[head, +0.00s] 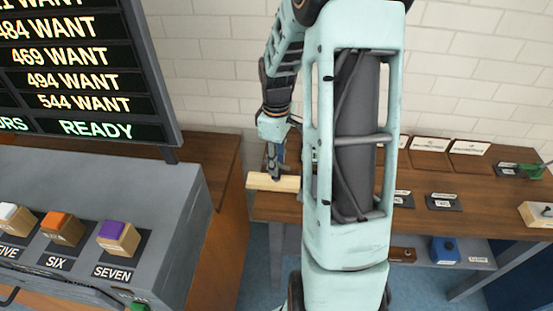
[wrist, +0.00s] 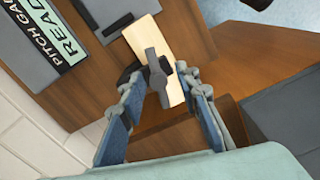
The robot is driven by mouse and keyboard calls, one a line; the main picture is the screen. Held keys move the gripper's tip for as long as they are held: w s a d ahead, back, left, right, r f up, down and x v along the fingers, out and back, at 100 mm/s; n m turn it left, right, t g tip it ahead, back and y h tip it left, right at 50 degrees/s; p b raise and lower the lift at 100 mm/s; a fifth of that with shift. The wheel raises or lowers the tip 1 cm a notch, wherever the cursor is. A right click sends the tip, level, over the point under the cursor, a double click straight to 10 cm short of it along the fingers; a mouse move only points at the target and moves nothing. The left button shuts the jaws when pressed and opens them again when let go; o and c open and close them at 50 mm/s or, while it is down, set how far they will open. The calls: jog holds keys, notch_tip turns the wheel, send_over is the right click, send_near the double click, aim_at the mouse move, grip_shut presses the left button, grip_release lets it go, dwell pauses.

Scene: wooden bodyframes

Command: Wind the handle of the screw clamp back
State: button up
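A pale wooden block (wrist: 138,38) lies at the edge of the brown bench in the wrist view. It also shows in the head view (head: 260,182). A dark grey bar-shaped part (wrist: 155,66), which looks like the screw clamp's handle, crosses over the block, with a black part beside it. My gripper (wrist: 160,82) is open. Its two blue-padded fingers stand apart on either side of the grey bar's lower end, with no clear contact. In the head view my gripper (head: 275,160) is above the block, and my arm hides part of the bench there.
The brown bench (head: 440,183) runs right, with labelled plates and a pale block (head: 538,213) on it. A blue object (head: 444,250) sits on the shelf below. At left stand a grey console (head: 170,190) with coloured blocks and a black display board (head: 80,75).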

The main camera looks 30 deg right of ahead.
jog(key=shift+w+r, duration=0.1)
jog(key=shift+r, duration=0.1)
jog(key=shift+r, duration=0.2)
notch_tip(320, 180, up, 12)
jog(key=shift+f, duration=0.25)
dwell(0.4)
